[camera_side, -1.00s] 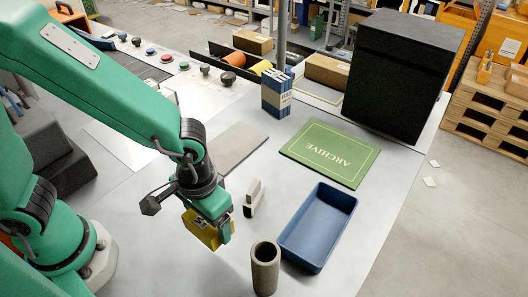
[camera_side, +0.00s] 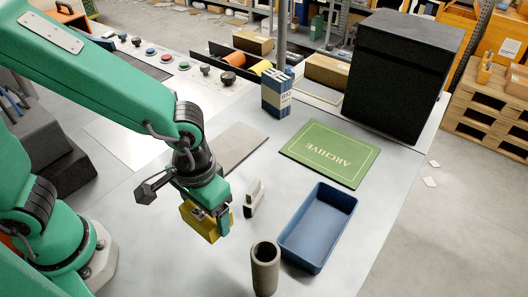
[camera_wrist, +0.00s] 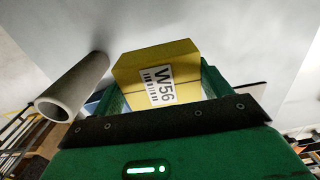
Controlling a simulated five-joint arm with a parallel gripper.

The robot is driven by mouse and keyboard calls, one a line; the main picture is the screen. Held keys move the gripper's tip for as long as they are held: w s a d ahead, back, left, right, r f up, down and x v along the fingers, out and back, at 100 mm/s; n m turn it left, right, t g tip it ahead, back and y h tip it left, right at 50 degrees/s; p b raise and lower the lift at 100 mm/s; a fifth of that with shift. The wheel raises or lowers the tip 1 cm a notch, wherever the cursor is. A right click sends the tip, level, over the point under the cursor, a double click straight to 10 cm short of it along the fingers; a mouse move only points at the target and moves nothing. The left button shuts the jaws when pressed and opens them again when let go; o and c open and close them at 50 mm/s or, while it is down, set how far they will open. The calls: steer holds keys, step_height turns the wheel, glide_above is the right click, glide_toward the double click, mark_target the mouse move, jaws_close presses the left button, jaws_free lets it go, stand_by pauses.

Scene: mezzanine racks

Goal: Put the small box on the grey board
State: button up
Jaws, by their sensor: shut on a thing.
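The small box (camera_side: 200,221) is yellow with a white W56 label. It sits between the jaws of my gripper (camera_side: 213,217), which is shut on it. In the wrist view the box (camera_wrist: 158,75) shows above the gripper's dark edge, with a green finger on either side. In the side view the box appears a little above the table; the exact gap is hard to tell. The grey board (camera_side: 236,146) lies flat on the table behind my gripper, partly hidden by my arm. Its visible surface is bare.
A grey tube (camera_side: 264,268) stands upright to the right front. A small light grey block piece (camera_side: 254,198) stands just right of my gripper. A black box (camera_side: 402,75) stands behind.

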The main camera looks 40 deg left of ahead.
steer(key=shift+w+r, duration=0.1)
steer(key=shift+w, duration=0.55)
steer(key=w+a+r, duration=0.1)
steer(key=w+a, duration=0.2)
steer(key=w, duration=0.6)
glide_above(231, 145)
step_height(231, 145, down, 6)
steer(key=shift+f, duration=2.1)
steer(key=shift+f, duration=0.15)
steer(key=o, duration=1)
